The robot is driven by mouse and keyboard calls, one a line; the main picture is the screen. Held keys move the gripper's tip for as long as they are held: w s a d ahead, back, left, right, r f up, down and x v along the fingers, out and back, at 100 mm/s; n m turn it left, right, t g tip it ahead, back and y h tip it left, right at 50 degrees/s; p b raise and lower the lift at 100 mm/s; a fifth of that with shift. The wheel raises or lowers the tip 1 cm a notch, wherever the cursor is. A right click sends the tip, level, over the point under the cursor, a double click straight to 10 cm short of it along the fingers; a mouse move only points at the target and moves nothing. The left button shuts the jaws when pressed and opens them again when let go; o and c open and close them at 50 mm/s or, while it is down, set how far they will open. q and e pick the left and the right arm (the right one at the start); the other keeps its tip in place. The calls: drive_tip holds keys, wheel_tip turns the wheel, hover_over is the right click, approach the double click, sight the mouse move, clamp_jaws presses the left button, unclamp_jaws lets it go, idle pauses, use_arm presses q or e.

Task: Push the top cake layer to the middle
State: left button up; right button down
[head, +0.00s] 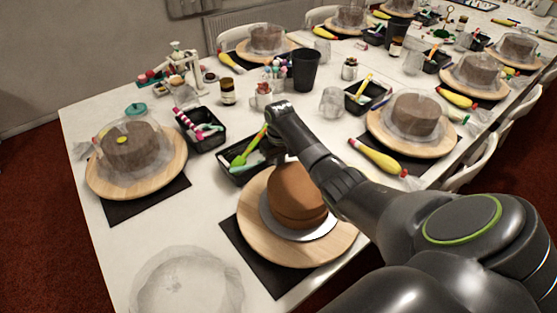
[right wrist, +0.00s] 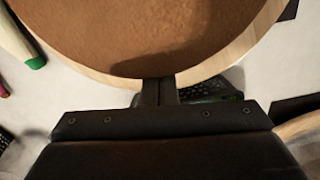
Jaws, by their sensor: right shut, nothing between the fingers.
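A brown cake (head: 298,190) stands on a silver round board (head: 325,231) on a wooden turntable (head: 258,238). Its top layer looks shifted slightly on the layer below, with a faint seam between them. My right arm reaches over from the right, and its gripper (head: 280,150) points down at the far side of the cake, partly hidden. In the right wrist view, my shut, empty fingers (right wrist: 159,92) are at the edge of the cake's top (right wrist: 150,35); I cannot tell whether they touch it. My left gripper is not in view.
A black tray (head: 232,176) with a green spatula (head: 248,148) lies just behind the turntable. A clear dome (head: 188,283) stands at the front left. Another covered cake (head: 130,148) stands at left, and a yellow piping bag (head: 378,157) lies behind my arm.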

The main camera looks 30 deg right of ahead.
drive_tip(key=shift+s+r+p, duration=0.25)
drive_tip(key=shift+s+p, duration=0.05)
drive_tip(key=shift+p, duration=0.15)
drive_tip(key=shift+s+f, duration=0.15)
drive_tip(key=shift+s, duration=0.1)
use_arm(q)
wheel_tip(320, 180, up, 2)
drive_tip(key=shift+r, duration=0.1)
